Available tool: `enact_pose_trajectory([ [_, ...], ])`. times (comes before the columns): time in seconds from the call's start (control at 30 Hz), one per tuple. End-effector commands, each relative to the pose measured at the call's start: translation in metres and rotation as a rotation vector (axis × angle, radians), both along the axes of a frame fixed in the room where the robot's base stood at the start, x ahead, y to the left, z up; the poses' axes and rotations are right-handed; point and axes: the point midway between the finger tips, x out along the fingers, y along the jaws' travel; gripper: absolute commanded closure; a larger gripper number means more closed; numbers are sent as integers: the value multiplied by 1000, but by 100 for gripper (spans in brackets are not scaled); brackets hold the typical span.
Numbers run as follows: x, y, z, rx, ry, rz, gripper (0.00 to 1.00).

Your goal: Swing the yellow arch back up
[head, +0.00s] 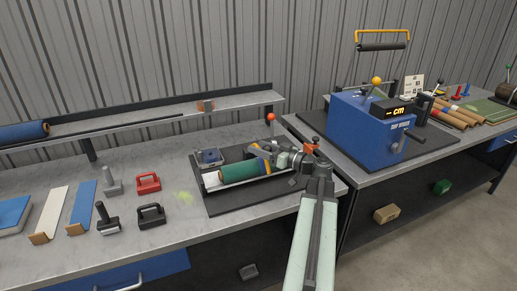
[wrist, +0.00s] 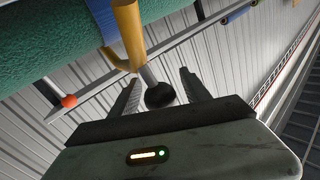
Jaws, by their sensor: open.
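The yellow arch (head: 266,164) lies down across the right part of a green turf roll (head: 240,171) in the head view. In the wrist view the arch (wrist: 129,32) is close, against the green roll (wrist: 60,35). A grey stem with a black knob (wrist: 160,95) sticks out from its end. My gripper (wrist: 160,92) is open, with one finger on each side of the knob; I cannot tell if either touches it. In the head view my gripper (head: 292,160) is at the right end of the roll, partly hiding the arch.
A dark tray (head: 225,206) holds the roll station, with a red ball knob (head: 271,117) behind it. A blue machine (head: 365,128) stands on the right bench. A shelf (head: 180,112) runs behind.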

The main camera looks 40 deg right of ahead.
Motion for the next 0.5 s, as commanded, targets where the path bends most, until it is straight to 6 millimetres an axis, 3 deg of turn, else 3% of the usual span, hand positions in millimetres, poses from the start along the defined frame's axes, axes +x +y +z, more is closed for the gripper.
enact_pose_trajectory([
  [0.27, 3, 1, 0, 0, 0, 0, 48],
  [0.43, 3, 1, 0, 0, 0, 1, 95],
  [0.5, 3, 1, 0, 0, 0, 1, 100],
])
